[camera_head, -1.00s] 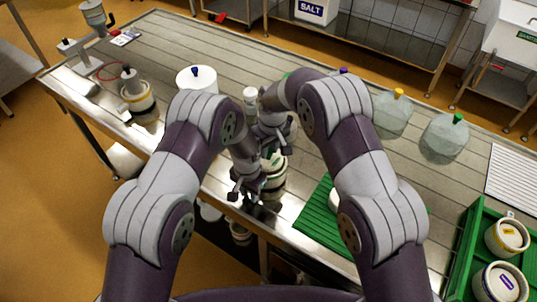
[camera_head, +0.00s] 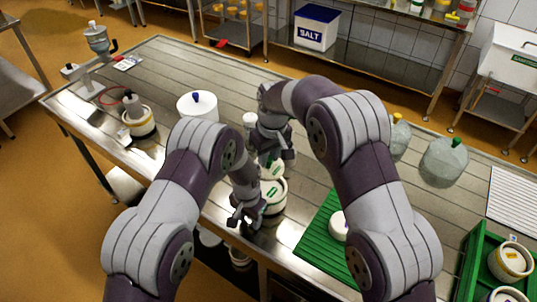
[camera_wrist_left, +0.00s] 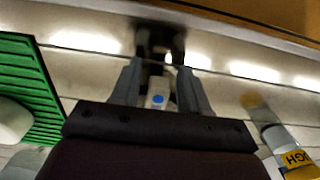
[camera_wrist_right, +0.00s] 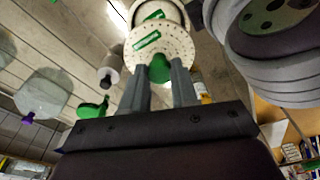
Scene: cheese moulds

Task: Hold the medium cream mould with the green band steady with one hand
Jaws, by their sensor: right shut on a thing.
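The cream mould with the green band (camera_head: 274,198) stands on the steel table near its front edge. In the right wrist view the mould (camera_wrist_right: 157,14) shows partly, beyond a perforated white disc. My right gripper (camera_wrist_right: 158,70) is shut on the green knob of this disc (camera_wrist_right: 160,42); the disc also shows above the mould in the head view (camera_head: 271,169). I cannot tell whether disc and mould touch. My left gripper (camera_head: 246,217) is just left of the mould, low over the front edge. Its fingers are apart in the blurred left wrist view (camera_wrist_left: 162,75), where the mould is not seen.
A green ribbed mat (camera_head: 318,232) with a white round piece (camera_head: 338,226) lies to the right. A white pot with a blue knob (camera_head: 197,106) and a small white bottle (camera_head: 250,120) stand behind. A green crate (camera_head: 479,244) with moulds is at far right.

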